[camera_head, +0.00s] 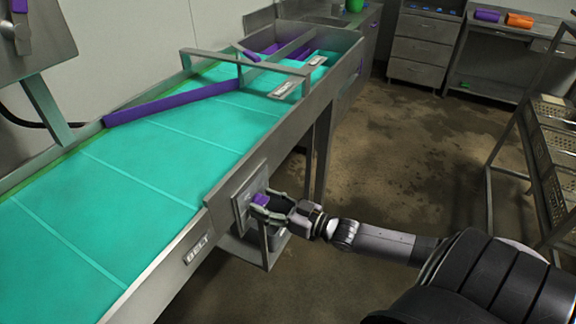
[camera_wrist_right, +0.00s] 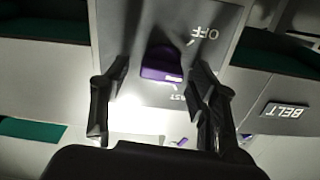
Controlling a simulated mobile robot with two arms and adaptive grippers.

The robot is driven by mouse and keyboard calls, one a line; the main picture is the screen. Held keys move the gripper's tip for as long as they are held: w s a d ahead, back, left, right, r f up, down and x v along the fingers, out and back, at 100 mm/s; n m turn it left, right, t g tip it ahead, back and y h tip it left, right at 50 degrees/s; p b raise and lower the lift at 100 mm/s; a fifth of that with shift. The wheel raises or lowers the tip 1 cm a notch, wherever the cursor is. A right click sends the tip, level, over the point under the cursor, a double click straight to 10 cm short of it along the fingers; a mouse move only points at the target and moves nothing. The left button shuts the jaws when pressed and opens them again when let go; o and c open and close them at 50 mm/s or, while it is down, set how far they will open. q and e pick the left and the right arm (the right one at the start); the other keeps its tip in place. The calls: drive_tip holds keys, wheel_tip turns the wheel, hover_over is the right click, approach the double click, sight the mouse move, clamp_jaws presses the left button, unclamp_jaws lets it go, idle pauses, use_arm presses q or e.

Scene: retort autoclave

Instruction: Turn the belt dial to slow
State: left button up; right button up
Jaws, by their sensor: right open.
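The purple belt dial (camera_head: 261,200) sits on a grey plate (camera_head: 241,207) on the conveyor's side. In the right wrist view the dial (camera_wrist_right: 161,65) shows upside-down lettering near it: OFF at upper right and a partly hidden word ending in AST below. My right gripper (camera_head: 267,211) is at the dial, with its fingers spread to either side of it. In the right wrist view the fingers (camera_wrist_right: 158,83) are open, with gaps to the dial. The SLOW mark cannot be made out. My left gripper is out of view.
A BELT label (camera_head: 197,249) is on the conveyor's side rail, left of the plate. The teal conveyor belt (camera_head: 150,170) carries a purple diverter bar (camera_head: 170,103). A rack with trays (camera_head: 545,150) stands at right. The floor between is clear.

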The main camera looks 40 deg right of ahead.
drive_tip(key=v, duration=1)
drive_tip(key=shift+s, duration=0.25)
drive_tip(key=shift+d+f, duration=0.1)
drive_tip(key=s+d+f+m+g+h, duration=0.15)
drive_tip(key=s+f, duration=0.25)
drive_tip(key=f, duration=0.6)
drive_tip(key=s+d+f+g+h, duration=0.2)
drive_tip(key=s+f+g+h, duration=0.1)
drive_tip(key=f, duration=0.7)
drive_tip(key=s+d+f+m+g+h, duration=0.1)
drive_tip(key=s+d+f+g+h, duration=0.2)
drive_tip(key=f, duration=0.7)
drive_tip(key=s+a+f+n+g, duration=0.1)
drive_tip(key=s+a+f+g, duration=0.3)
drive_tip(key=s+a+f, duration=0.5)
drive_tip(key=s+a+f+g, duration=0.4)
drive_tip(key=s+a+f, duration=0.5)
drive_tip(key=s, duration=0.5)
drive_tip(key=shift+s+a+f+n+y, duration=0.25)
drive_tip(key=shift+s+a+n+y, duration=0.15)
drive_tip(key=shift+a, duration=0.55)
